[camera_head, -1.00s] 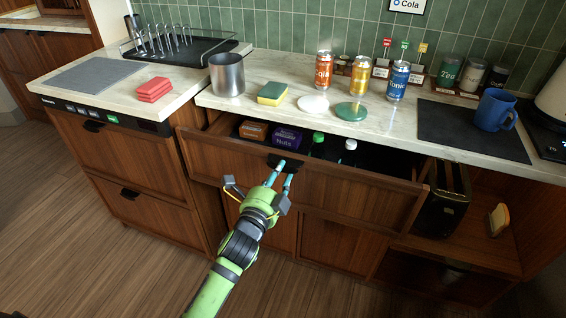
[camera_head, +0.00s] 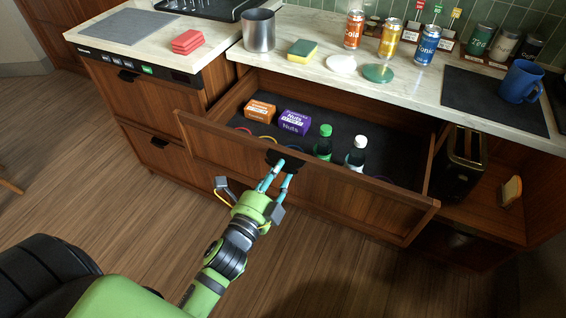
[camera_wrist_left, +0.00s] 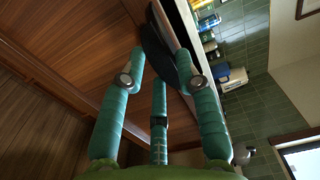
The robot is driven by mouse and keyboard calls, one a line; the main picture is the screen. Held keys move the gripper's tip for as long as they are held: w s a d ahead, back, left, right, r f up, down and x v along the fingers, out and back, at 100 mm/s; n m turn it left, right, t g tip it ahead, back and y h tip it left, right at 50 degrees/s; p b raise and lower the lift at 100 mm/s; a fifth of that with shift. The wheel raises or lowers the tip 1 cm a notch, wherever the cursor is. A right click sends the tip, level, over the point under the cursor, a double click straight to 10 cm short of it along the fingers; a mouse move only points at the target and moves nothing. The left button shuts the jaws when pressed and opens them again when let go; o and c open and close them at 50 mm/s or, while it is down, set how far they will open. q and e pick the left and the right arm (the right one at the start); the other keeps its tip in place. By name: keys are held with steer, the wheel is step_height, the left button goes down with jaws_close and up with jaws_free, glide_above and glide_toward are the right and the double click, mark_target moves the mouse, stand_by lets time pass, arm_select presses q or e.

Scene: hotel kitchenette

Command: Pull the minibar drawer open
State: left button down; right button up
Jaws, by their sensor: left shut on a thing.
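The minibar drawer (camera_head: 350,197) is a wide wooden drawer standing well out from under the counter in the head view. Its dark handle (camera_head: 286,158) is at the top of the front panel. My left gripper (camera_head: 278,178) is shut on this handle, its teal fingertips around it. In the left wrist view, the fingers (camera_wrist_left: 160,90) reach to the dark handle (camera_wrist_left: 156,48) on the wooden front. Inside the drawer are an orange box (camera_head: 261,111), a purple Nuts box (camera_head: 295,120), a green-capped bottle (camera_head: 324,142) and a white-capped bottle (camera_head: 356,154). My right gripper is not seen.
On the counter (camera_head: 320,73) stand a metal pot (camera_head: 258,31), a sponge (camera_head: 302,50), two round coasters and several cans. A toaster (camera_head: 462,160) sits on the open shelf at right. The floor (camera_head: 90,210) before the drawer looks clear.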

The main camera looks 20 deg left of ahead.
arm_select(q)
steer(key=shift+s+f, duration=0.25)
steer(key=shift+s, duration=0.4)
steer(key=c, duration=1.1)
jaws_free()
steer(key=shift+o, duration=0.6)
steer(key=shift+w, duration=0.1)
steer(key=shift+r, duration=0.1)
steer(key=s, duration=1.2)
steer(key=shift+a, duration=0.25)
